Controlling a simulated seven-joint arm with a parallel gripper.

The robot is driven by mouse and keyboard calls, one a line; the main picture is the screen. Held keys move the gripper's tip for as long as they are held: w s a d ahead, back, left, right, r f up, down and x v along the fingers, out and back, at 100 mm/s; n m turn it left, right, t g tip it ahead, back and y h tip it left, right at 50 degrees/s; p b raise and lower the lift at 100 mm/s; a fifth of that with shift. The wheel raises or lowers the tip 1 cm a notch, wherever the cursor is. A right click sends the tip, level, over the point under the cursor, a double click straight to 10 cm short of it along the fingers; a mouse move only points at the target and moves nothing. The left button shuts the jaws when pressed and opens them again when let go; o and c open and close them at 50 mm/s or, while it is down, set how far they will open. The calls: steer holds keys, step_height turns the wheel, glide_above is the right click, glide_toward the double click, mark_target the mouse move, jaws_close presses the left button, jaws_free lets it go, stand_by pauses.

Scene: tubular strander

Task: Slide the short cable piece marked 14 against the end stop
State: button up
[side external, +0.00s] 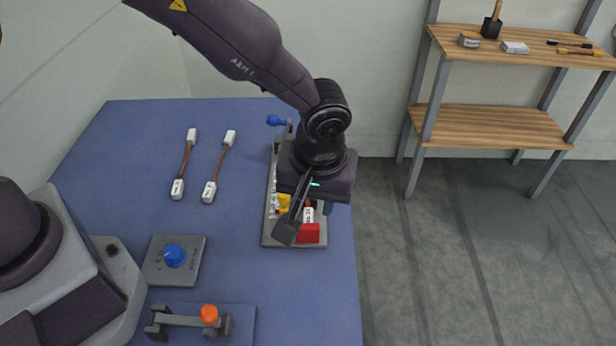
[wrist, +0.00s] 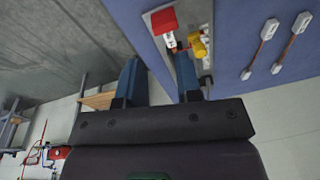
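A short cable piece lies in the grey fixture (side external: 267,238) at the table's right edge. Its white end block (side external: 308,214) carries a dark mark, too small to read. This block sits right by the red end stop (side external: 308,233); contact cannot be told. The wrist view also shows the white block (wrist: 169,40), a bit of copper cable and the red stop (wrist: 163,19). My gripper (wrist: 158,62) is open, with two blue fingers apart. One finger is close to the cable piece and the other is out beyond the table edge. My wrist hides much of the fixture in the side view.
A yellow part (side external: 284,203) stands on the fixture beside the cable piece. A blue-knobbed handle (side external: 277,120) is at its far end. Two longer cables (side external: 185,165) (side external: 220,168) lie left. A blue dial box (side external: 174,256) and an orange-knobbed device (side external: 209,314) are nearer.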

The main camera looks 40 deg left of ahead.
mark_target(308, 210)
steer(key=shift+w+a+r+n+t+y, duration=0.15)
steer(key=shift+w+a+n+t+y, duration=0.15)
steer(key=shift+a+n+t+y, duration=0.25)
steer(key=shift+w+a+r+n+t+y, duration=0.15)
steer(key=shift+w+a+n+t+y, duration=0.15)
steer(key=shift+a+t, duration=0.35)
steer(key=x, duration=1.3)
steer(key=shift+d, duration=0.1)
jaws_close()
